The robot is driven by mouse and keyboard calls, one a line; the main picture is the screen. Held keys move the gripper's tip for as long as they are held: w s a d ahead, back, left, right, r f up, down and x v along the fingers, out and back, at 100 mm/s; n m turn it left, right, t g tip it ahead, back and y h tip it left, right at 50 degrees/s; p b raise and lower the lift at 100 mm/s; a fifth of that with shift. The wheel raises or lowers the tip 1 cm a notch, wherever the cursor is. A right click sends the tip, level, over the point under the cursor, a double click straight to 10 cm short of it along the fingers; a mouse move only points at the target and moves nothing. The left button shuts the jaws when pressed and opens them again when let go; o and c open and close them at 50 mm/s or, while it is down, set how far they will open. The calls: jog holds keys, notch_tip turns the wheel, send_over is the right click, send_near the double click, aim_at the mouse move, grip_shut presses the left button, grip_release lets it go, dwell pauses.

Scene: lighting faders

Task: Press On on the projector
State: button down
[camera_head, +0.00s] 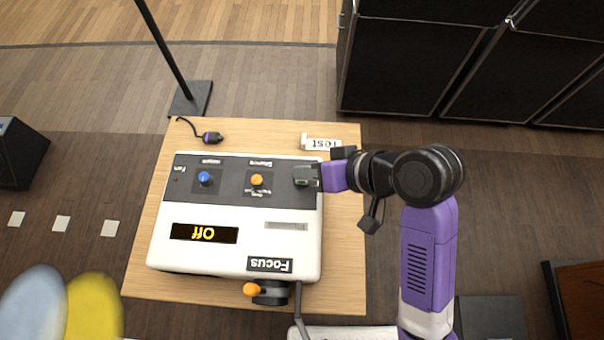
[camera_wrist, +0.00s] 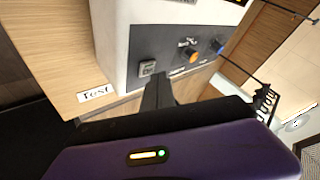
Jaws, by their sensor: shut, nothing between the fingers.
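The projector (camera_head: 200,255) is a white box with a dark grey control strip, lying on a wooden table. Its display (camera_head: 204,233) reads "Off", upside down in the head view. A small grey-green square button (camera_wrist: 147,68) sits at one end of the strip; no "On" label is legible to me. My gripper (camera_head: 314,175) is at the strip's right end in the head view, partly hiding that area. In the wrist view my shut, empty fingers (camera_wrist: 158,84) point at the strip, just beside the button. I cannot tell whether they touch the panel.
A blue knob (camera_head: 204,177) and an orange knob (camera_head: 257,180) share the strip. A "Test" card (camera_head: 320,143) lies behind the projector. An orange-tipped focus knob (camera_head: 267,291) juts from its front. A small purple-black plug (camera_head: 211,138) lies on the table (camera_head: 345,250).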

jog(key=shift+f, duration=0.15)
jog(key=shift+f, duration=0.25)
dwell(0.3)
jog(key=shift+r+p, duration=0.45)
jog(key=shift+p, duration=0.35)
jog(key=shift+r, duration=0.1)
notch_tip(320, 180, up, 6)
jog(key=p, duration=0.6)
dwell(0.3)
